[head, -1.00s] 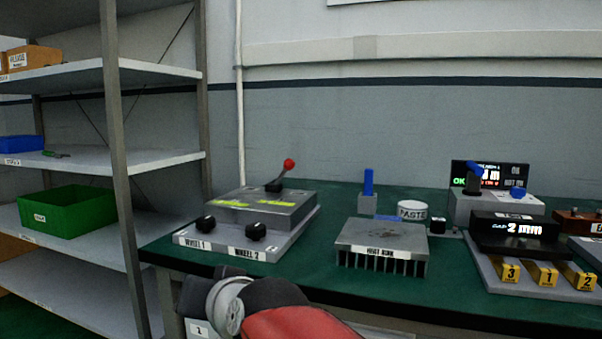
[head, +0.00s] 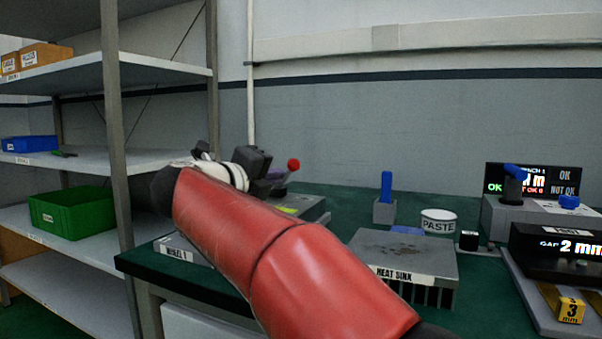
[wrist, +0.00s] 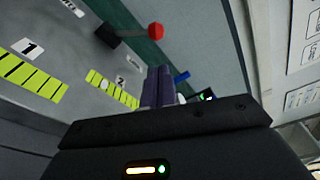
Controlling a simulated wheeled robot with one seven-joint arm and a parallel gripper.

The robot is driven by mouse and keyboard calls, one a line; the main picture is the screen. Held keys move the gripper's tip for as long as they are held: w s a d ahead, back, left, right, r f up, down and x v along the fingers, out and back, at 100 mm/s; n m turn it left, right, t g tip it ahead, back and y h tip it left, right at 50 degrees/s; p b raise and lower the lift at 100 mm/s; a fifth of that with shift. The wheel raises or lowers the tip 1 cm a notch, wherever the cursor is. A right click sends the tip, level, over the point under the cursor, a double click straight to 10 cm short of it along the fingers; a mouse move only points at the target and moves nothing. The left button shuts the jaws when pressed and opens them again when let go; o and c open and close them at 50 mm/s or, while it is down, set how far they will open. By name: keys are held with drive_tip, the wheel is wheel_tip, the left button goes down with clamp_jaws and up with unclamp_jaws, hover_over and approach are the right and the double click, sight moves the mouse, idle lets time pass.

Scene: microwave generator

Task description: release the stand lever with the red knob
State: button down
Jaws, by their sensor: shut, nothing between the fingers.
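The stand lever's red knob (head: 293,165) shows just right of my gripper (head: 274,179) in the head view. In the wrist view the red knob (wrist: 155,31) sits at the end of a short arm from a dark pivot block (wrist: 108,35) on the grey stand (wrist: 65,45). My gripper (wrist: 160,72) is shut and empty, its fingers together and apart from the knob in the wrist view. In the head view my red arm hides most of the stand and its wheels.
The heat sink (head: 405,258) stands right of the stand on the green bench (head: 335,205). Behind it are a blue-handled block (head: 386,196) and a paste jar (head: 438,221). A shelf rack (head: 116,120) with a green bin (head: 70,210) stands at the left.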

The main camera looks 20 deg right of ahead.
drive_tip(key=shift+d, duration=0.1)
hover_over(300, 200)
drive_tip(key=shift+s+f, duration=0.15)
drive_tip(key=shift+f, duration=0.1)
drive_tip(key=shift+r+p, duration=0.15)
drive_tip(key=shift+p, duration=0.25)
